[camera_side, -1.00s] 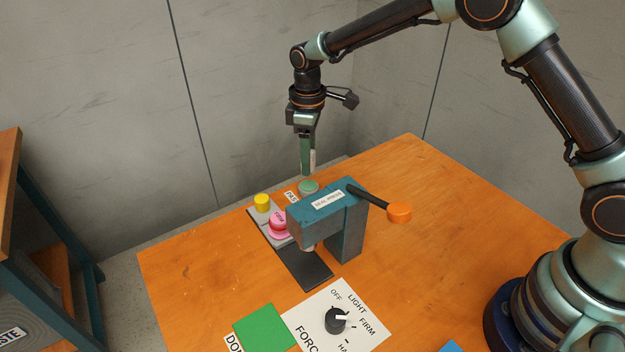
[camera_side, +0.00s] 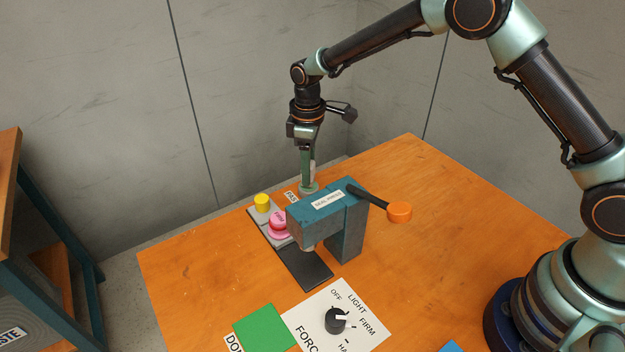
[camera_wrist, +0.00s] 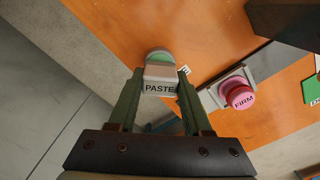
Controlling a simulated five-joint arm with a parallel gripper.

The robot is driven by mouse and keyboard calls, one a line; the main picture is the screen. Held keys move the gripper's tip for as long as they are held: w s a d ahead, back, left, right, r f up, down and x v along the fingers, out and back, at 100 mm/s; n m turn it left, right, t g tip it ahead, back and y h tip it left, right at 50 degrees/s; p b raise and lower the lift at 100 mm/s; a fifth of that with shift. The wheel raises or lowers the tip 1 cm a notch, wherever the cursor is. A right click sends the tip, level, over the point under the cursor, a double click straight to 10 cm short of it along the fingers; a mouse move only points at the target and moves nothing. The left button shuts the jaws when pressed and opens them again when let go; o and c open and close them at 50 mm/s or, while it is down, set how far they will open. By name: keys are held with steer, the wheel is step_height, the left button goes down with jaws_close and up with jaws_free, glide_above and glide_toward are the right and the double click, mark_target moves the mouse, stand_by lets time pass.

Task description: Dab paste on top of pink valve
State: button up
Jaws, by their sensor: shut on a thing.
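My gripper (camera_side: 307,182) points straight down, its green fingers behind the sealing press. It is shut on a pale grey applicator labelled PASTE (camera_wrist: 160,86), seen between the fingers in the wrist view. The round green paste pot (camera_side: 309,190) is right under the fingertips. It also shows in the wrist view (camera_wrist: 158,55), just beyond the applicator. Whether the applicator touches the paste is hidden. The pink valve (camera_side: 278,226) stands on the grey plate, left of the press head. In the wrist view the pink valve (camera_wrist: 238,95), marked FIRM, is right of my gripper.
The teal press (camera_side: 347,228), with an orange-knobbed lever (camera_side: 399,212), stands close in front of the pot. A yellow cylinder (camera_side: 262,203) is behind the valve. A green square (camera_side: 264,328) and a force dial (camera_side: 336,320) lie in front.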

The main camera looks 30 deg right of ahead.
steer(key=shift+f, duration=0.6)
stand_by(1.5)
steer(key=shift+r, duration=3.55)
